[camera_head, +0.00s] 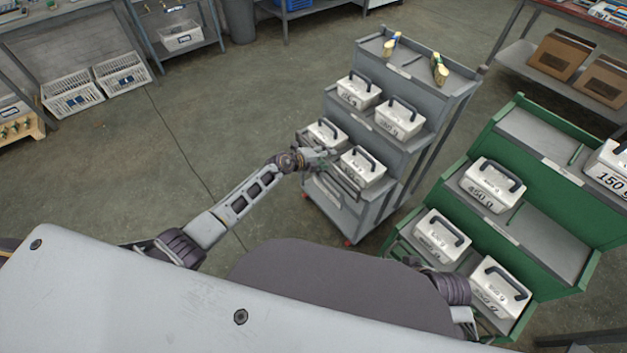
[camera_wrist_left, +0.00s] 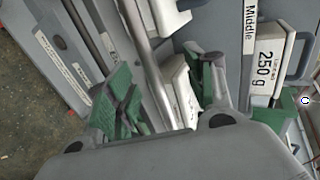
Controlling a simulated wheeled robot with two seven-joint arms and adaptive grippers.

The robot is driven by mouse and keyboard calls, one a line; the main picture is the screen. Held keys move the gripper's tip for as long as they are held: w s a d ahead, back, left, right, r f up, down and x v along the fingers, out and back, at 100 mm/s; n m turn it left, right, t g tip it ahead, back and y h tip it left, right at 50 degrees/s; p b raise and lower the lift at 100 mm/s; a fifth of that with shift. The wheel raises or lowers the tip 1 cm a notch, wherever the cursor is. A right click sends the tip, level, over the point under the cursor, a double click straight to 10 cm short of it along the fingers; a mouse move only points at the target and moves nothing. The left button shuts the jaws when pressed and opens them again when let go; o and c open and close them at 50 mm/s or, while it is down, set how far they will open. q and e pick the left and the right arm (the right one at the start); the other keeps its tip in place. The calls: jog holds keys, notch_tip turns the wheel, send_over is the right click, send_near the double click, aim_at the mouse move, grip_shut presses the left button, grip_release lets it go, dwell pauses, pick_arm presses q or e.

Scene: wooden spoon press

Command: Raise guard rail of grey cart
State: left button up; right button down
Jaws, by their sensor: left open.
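The grey cart (camera_head: 424,90) stands ahead with stepped shelves holding white weight boxes with dark handles. In the left wrist view, a grey metal bar (camera_wrist_left: 148,62), which looks like the guard rail, runs along the cart's front. My left gripper (camera_head: 326,156) is at the front left of the cart's lowest shelf, partly hiding the rail there. In the left wrist view my left gripper (camera_wrist_left: 166,92) has its green-padded fingers apart, with the bar passing between them. I cannot tell whether they touch it. My right gripper is not in view.
A green cart (camera_head: 545,172) with more weight boxes stands close on the right. A box marked 250 g (camera_wrist_left: 268,60) is near the left fingers. White baskets (camera_head: 122,72) sit at the far left. The floor left of the grey cart is clear.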

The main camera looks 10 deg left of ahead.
pick_arm(q)
jog(key=shift+p+v, duration=1.2)
jog(key=shift+v, duration=0.25)
jog(key=p+v, duration=0.2)
jog(key=f+p+v, duration=0.1)
jog(key=v, duration=0.2)
jog(key=shift+s+a+r+p, duration=0.1)
jog(key=shift+s+a+p, duration=0.15)
jog(key=shift+s+p, duration=0.1)
